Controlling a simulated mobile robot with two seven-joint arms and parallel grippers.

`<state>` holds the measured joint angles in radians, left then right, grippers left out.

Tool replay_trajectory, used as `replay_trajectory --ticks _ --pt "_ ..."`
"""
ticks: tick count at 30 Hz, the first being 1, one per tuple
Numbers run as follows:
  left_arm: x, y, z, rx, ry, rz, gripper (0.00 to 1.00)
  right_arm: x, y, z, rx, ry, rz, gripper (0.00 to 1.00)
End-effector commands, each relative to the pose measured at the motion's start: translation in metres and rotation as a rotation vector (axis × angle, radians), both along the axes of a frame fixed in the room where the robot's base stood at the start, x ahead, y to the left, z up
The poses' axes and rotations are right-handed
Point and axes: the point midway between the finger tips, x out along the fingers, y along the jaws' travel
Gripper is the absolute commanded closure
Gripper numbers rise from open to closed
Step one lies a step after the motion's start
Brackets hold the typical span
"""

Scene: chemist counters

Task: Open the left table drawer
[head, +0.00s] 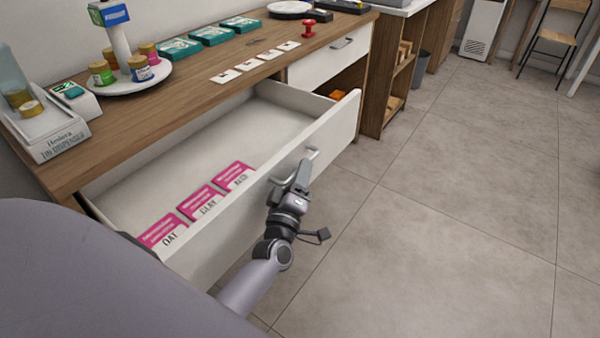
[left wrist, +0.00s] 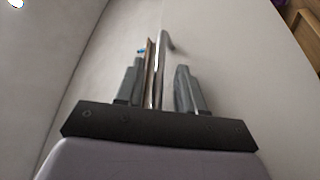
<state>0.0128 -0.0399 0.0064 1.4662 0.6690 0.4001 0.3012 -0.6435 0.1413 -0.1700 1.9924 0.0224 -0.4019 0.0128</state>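The left table drawer (head: 325,125) is pulled far out of the wooden table (head: 140,110). Its white front faces the floor side and carries a pale bar handle (head: 312,153). Three pink-and-white packets (head: 200,203) lie inside along the front. My left gripper (head: 301,177) is at the handle, outside the drawer front. In the left wrist view the handle bar (left wrist: 167,42) runs between the two fingers (left wrist: 158,90), nearer the left one. A gap shows at the right finger, so the gripper looks open around the bar. My right gripper is not in view.
A second drawer (head: 332,55), shut, is farther right on the same table. The tabletop holds a round white stand with jars (head: 135,84), teal boxes (head: 212,36), white cards (head: 255,64) and a red stamp (head: 308,28). The tiled floor (head: 450,200) to the right is clear.

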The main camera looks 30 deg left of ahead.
Motion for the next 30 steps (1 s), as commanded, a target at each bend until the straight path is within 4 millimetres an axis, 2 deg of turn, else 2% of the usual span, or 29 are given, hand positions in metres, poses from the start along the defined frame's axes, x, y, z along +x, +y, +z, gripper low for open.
replay_trajectory --ticks 9,15,30 --pt "-0.041 -0.011 -0.01 -0.002 0.004 -0.001 0.62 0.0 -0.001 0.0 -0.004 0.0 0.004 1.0" --pt "-0.059 -0.016 -0.014 -0.001 0.002 0.0 0.62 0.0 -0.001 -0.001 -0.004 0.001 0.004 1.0" --pt "-0.064 -0.017 -0.015 -0.002 0.002 0.0 0.62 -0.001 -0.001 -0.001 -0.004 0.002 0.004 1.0"
